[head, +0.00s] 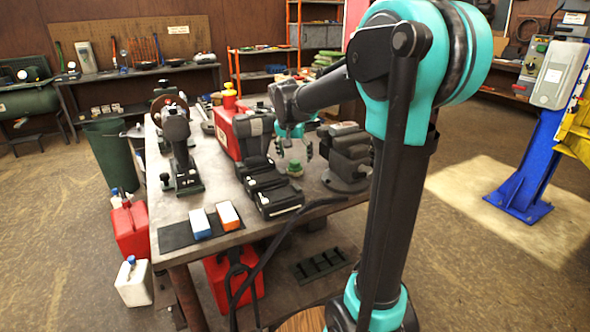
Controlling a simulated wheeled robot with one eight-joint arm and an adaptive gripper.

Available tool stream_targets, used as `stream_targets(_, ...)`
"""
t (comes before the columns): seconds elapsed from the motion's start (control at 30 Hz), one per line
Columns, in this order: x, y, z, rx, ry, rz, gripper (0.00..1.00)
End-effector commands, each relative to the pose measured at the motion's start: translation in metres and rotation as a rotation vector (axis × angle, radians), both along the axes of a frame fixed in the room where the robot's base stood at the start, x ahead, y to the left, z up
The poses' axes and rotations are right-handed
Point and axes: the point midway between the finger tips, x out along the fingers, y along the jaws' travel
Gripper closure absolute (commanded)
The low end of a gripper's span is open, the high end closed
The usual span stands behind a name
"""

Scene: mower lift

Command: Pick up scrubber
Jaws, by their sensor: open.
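A small green round object (294,169), which looks like the scrubber, sits on the workbench (218,185) near its right part. My gripper (295,152) is above it, fingers pointing down and spread apart. Nothing shows between the fingers. The fingertips appear just above the green object; I cannot tell the exact gap. My arm comes in from the right and hides part of the bench behind it.
A black device (270,190) stands close to the left of the scrubber, and a dark vise (346,158) close to the right. A red box (225,133) is behind. A blue-white block (200,224) and an orange-white block (228,216) lie on a black mat at the front.

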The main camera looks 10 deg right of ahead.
Motion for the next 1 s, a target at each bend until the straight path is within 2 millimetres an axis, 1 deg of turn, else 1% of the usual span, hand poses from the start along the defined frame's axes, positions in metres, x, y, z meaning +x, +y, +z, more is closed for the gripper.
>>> stream_targets(0.2,0.014,0.000,-0.029,0.000,0.000,-0.001,0.27)
stream_targets(0.3,0.017,-0.002,-0.039,0.000,0.000,-0.001,0.27)
stream_targets(0.4,0.018,-0.003,-0.043,0.000,0.000,-0.001,0.27)
stream_targets(0.6,0.018,-0.003,-0.043,0.000,0.000,0.000,0.27)
stream_targets(0.67,0.018,-0.003,-0.043,0.000,0.000,0.000,0.33)
stream_targets(1.0,0.018,-0.003,-0.043,0.000,0.000,0.000,0.75)
